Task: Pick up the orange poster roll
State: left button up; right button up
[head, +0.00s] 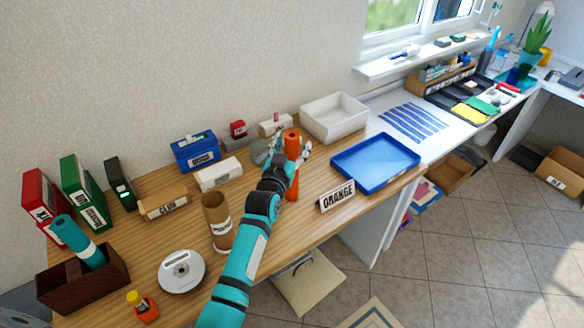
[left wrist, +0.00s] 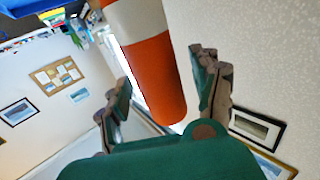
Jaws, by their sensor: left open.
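The orange poster roll (head: 292,148) stands upright on the wooden table, behind the ORANGE sign (head: 337,196). My left gripper (head: 284,153) is at the roll, with a finger showing on each side of it. In the left wrist view the roll (left wrist: 152,65) is orange with a white band. It lies between the two spread fingers of the left gripper (left wrist: 163,80), with space visible beside it. My wrist hides part of the roll in the head view. My right gripper is not in view.
A blue tray (head: 375,187) is right of the roll, and a white bin (head: 334,137) stands behind. A brown cardboard tube (head: 217,236), a disc stack (head: 181,272) and a small white box (head: 218,174) are left of my arm. Binders (head: 85,193) stand farther left.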

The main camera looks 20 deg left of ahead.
pick_arm(q)
jog(key=shift+s, duration=0.1)
jog(key=shift+c, duration=0.3)
grip_shut()
